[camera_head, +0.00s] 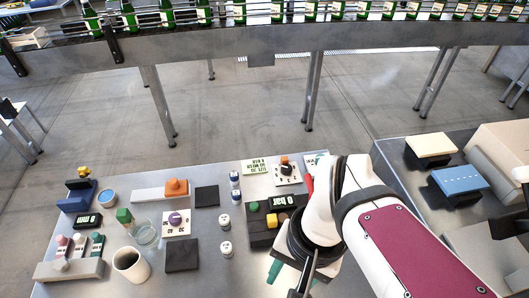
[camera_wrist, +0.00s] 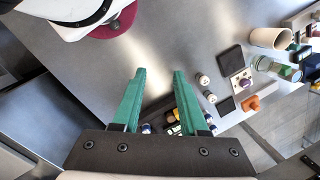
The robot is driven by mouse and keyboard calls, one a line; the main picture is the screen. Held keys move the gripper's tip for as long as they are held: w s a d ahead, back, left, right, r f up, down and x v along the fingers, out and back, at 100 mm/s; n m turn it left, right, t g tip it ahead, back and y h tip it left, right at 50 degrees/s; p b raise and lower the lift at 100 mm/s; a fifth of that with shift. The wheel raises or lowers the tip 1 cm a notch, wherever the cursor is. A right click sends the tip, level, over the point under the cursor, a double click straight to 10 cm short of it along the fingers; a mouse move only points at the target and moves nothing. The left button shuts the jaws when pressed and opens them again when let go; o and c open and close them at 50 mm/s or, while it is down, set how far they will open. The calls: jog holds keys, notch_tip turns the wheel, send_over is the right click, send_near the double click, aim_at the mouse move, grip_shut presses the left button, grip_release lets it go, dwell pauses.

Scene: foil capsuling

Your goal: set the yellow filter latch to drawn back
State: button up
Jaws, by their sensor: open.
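A small yellow part (camera_head: 271,220) sits on a dark box with a green-digit display (camera_head: 284,202) at the right of the table. Another small yellow part (camera_head: 83,171) tops a dark blue device (camera_head: 77,190) at the far left. I cannot tell for sure which is the filter latch, nor its setting. My gripper (camera_wrist: 159,73) is open and empty, its two green fingers apart over bare table. In the head view one green finger (camera_head: 274,271) shows below the dark box. In the wrist view the dark box is largely hidden behind the fingers and gripper body.
An orange knob (camera_head: 176,186) on a white plate, a purple dial (camera_head: 176,219), a glass (camera_head: 146,233) and a white cup (camera_head: 131,264) stand left of the dark box. Small white bottles (camera_head: 225,248) stand close beside it. Bare metal table (camera_wrist: 215,35) lies beyond my fingertips.

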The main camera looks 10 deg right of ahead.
aim_at(281, 219)
jog(key=w+d+m, duration=0.1)
jog(key=w, duration=0.2)
jog(key=w+d+m, duration=0.1)
jog(key=w+m, duration=0.1)
jog(key=w, duration=0.1)
jog(key=w+d+m, duration=0.1)
jog(key=w+d, duration=0.1)
jog(key=w, duration=0.1)
jog(key=shift+w+r+m+y, duration=0.15)
jog(key=shift+w+m+y, duration=0.15)
jog(key=shift+w+y, duration=0.1)
jog(key=c, duration=0.5)
jog(key=w+d, duration=0.1)
jog(key=w+d+f+m, duration=0.1)
jog(key=w, duration=0.1)
jog(key=w+d+m, duration=0.1)
jog(key=shift+w+f+y, duration=0.2)
jog(key=shift+y, duration=0.1)
grip_shut()
jog(key=w+d+f+m, duration=0.4)
jog(key=w+d, duration=0.2)
jog(key=shift+d+f+y, duration=0.15)
jog(key=shift+d+y, duration=0.05)
jog(key=shift+y, duration=0.2)
jog(key=x, duration=1)
jog(key=shift+w+a, duration=0.1)
jog(key=shift+w, duration=0.05)
jog(key=a, duration=0.2)
jog(key=shift+a, duration=0.95)
